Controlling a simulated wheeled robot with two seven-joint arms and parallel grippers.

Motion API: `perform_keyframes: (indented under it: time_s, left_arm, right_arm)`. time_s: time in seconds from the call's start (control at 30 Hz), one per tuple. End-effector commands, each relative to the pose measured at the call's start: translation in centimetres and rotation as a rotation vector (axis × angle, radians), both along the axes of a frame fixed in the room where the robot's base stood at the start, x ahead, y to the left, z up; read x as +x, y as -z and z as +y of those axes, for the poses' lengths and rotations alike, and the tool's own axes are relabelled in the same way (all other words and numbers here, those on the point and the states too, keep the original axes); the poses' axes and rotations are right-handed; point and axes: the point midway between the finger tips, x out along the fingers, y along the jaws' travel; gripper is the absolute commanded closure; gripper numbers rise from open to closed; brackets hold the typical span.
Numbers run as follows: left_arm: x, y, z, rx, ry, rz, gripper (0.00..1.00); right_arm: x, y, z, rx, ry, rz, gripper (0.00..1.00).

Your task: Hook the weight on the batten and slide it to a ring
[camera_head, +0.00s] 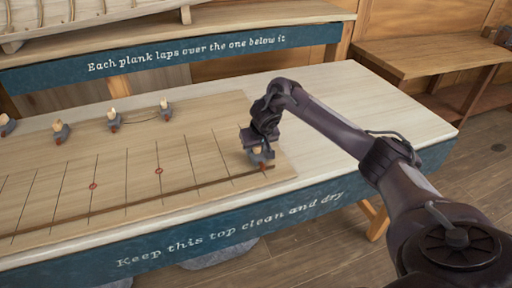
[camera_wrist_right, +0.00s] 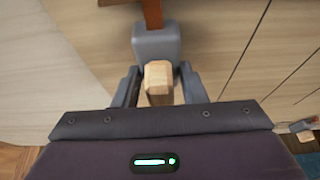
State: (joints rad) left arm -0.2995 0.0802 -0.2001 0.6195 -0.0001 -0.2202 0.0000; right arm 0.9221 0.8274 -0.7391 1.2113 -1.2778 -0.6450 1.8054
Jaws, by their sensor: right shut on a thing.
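My right gripper (camera_head: 258,148) is shut on a grey weight (camera_wrist_right: 155,42) with a pale wooden knob (camera_wrist_right: 157,76), at the right end of the board. A reddish-brown hook (camera_wrist_right: 152,12) sticks out from the weight's far side in the right wrist view. The thin dark batten (camera_head: 110,208) runs along the board's near side, its right end close to the held weight. I cannot tell whether the hook touches or sits over it. Two small red rings (camera_head: 159,171) and (camera_head: 93,186) are marked on lines beyond the batten. My left gripper is not in view.
Several other weights, one of them here (camera_head: 114,120), stand along the far part of the lined board (camera_head: 205,125). A thin cord lies between two. The pale bench top (camera_head: 345,100) is clear right of the board. A wooden side table (camera_head: 425,52) stands behind.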

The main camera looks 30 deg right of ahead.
Motion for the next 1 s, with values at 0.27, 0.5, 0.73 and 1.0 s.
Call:
perform_keyframes:
  time_s: [0.27,0.5,0.73,1.0]
  left_arm:
    - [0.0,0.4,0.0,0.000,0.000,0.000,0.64]
    - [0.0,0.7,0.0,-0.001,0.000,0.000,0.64]
    - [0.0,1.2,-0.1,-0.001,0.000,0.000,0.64]
    - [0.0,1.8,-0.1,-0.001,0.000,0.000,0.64]
  right_arm:
    - [1.4,-0.2,-0.2,0.003,0.003,-0.007,1.00]
    - [2.6,-0.2,-0.6,0.001,0.001,-0.005,1.00]
    - [3.9,-0.2,-0.9,0.002,0.003,-0.007,1.00]
    - [5.2,-0.2,-1.2,0.002,0.002,-0.007,1.00]
